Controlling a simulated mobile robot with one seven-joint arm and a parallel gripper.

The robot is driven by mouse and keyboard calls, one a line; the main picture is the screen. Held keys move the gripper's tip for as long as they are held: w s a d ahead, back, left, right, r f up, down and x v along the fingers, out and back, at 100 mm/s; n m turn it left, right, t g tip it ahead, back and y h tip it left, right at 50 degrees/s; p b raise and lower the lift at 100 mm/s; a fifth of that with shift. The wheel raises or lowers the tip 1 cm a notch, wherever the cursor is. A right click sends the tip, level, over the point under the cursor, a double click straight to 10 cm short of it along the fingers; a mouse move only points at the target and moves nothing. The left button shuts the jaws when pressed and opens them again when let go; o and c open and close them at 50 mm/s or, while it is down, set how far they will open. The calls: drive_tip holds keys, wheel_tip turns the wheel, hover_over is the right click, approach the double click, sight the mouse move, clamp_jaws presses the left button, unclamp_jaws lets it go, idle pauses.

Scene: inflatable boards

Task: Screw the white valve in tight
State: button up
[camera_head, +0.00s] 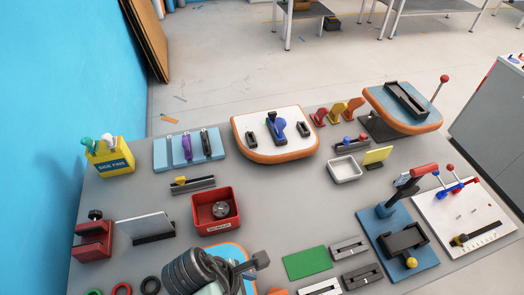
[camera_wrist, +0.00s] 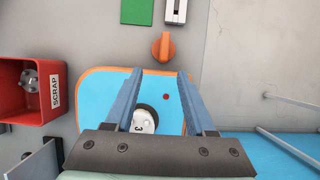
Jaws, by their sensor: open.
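The wrist view shows a blue board (camera_wrist: 95,98) with an orange rim below my gripper. A white round valve (camera_wrist: 143,120) with a dark ring around it is on the board, between the two fingers in the picture. It bears a dark mark like a 3. My gripper (camera_wrist: 164,74) is open, its fingers on either side of the valve in the picture; I cannot tell the height gap. In the head view part of the blue board (camera_head: 236,250) shows, and my arm hides the valve.
A red scrap bin (camera_wrist: 35,108) with a grey metal part (camera_wrist: 30,78) stands beside the board. An orange knob (camera_wrist: 163,47) is just past the rim. Coloured rings (camera_head: 150,285), a green plate (camera_head: 308,263) and grey blocks (camera_head: 362,277) lie nearby. The blue wall (camera_head: 50,120) is at left.

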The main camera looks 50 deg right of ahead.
sight(276, 294)
drive_tip(key=x, duration=0.5)
drive_tip(key=s+x, duration=0.1)
drive_tip(key=x, duration=0.1)
drive_tip(key=shift+d, duration=0.1)
drive_tip(key=shift+s+d+f+p, duration=0.1)
drive_tip(key=shift+s+f+p, duration=0.05)
drive_tip(key=shift+f+p, duration=0.15)
drive_tip(key=shift+d+p+x, duration=0.1)
drive_tip(key=shift+p+x, duration=0.05)
drive_tip(key=shift+x, duration=1)
drive_tip(key=shift+d+p+x, duration=0.15)
drive_tip(key=shift+x, duration=0.95)
drive_tip(key=shift+r, duration=0.1)
clamp_jaws()
